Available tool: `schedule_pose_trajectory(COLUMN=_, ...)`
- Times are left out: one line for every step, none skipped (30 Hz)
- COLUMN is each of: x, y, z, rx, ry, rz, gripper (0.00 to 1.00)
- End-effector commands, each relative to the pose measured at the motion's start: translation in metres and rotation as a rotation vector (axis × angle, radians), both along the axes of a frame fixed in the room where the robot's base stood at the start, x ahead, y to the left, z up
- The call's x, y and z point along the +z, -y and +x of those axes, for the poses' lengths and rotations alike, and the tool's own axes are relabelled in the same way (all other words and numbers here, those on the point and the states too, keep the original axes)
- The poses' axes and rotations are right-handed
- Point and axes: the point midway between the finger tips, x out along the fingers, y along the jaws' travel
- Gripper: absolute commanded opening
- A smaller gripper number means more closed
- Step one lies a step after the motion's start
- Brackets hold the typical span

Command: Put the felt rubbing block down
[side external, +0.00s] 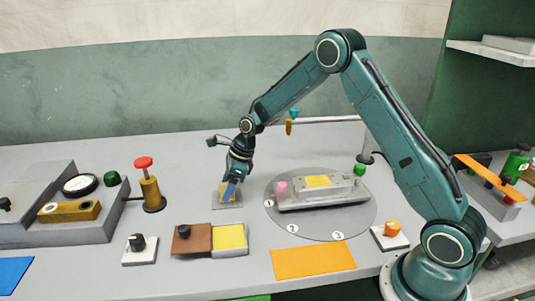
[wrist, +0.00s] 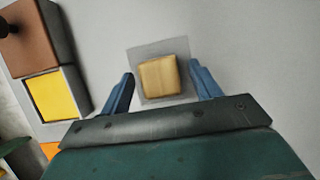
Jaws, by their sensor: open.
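The felt rubbing block looks to be the tan block (wrist: 158,75) that rests on a thin grey square pad (wrist: 143,54) in the wrist view. My gripper (wrist: 163,74) is open, with one blue finger on each side of the block and a visible gap at both sides. In the side external view my gripper (side external: 230,188) points down over the grey pad (side external: 228,205). The block (side external: 223,188) is partly hidden there behind the fingers.
A box with a brown pad, a dark knob and a yellow pad (side external: 230,237) stands in front of the gripper. A round grey turntable (side external: 320,228) with a fixture (side external: 345,190) is at right. A red-topped post (side external: 150,190) is at left. An orange sheet (side external: 312,261) lies in front.

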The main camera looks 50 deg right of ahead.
Motion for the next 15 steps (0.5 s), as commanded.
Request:
schedule_pose_trajectory(x=0.004, y=0.001, z=-0.001, rx=-0.001, ry=0.002, rz=-0.001, gripper=0.63)
schedule_pose_trajectory(x=0.007, y=0.002, z=-0.001, rx=-0.001, ry=0.002, rz=-0.001, gripper=0.63)
schedule_pose_trajectory(x=0.01, y=0.003, z=-0.003, rx=0.0, ry=0.001, rz=0.0, gripper=0.63)
schedule_pose_trajectory(x=0.013, y=0.004, z=-0.004, rx=0.0, ry=0.001, rz=0.0, gripper=0.63)
schedule_pose_trajectory(x=0.017, y=0.005, z=-0.005, rx=0.0, ry=0.001, rz=0.0, gripper=0.63)
schedule_pose_trajectory(x=0.022, y=0.006, z=-0.006, rx=-0.001, ry=0.003, rz=0.0, gripper=0.63)
schedule_pose_trajectory(x=0.025, y=0.008, z=-0.007, rx=-0.001, ry=0.003, rz=0.0, gripper=0.63)
schedule_pose_trajectory(x=0.03, y=0.009, z=-0.008, rx=-0.001, ry=0.003, rz=-0.001, gripper=0.63)
schedule_pose_trajectory(x=0.036, y=0.011, z=-0.01, rx=-0.002, ry=0.003, rz=0.0, gripper=0.63)
schedule_pose_trajectory(x=0.04, y=0.012, z=-0.011, rx=-0.002, ry=0.003, rz=0.0, gripper=0.63)
schedule_pose_trajectory(x=0.045, y=0.014, z=-0.013, rx=-0.002, ry=0.004, rz=-0.001, gripper=0.63)
schedule_pose_trajectory(x=0.051, y=0.016, z=-0.015, rx=-0.002, ry=0.002, rz=-0.001, gripper=0.63)
schedule_pose_trajectory(x=0.056, y=0.017, z=-0.016, rx=-0.001, ry=0.003, rz=-0.001, gripper=0.63)
schedule_pose_trajectory(x=0.06, y=0.018, z=-0.017, rx=-0.001, ry=0.003, rz=-0.001, gripper=0.63)
schedule_pose_trajectory(x=0.066, y=0.02, z=-0.019, rx=-0.001, ry=0.003, rz=0.0, gripper=0.63)
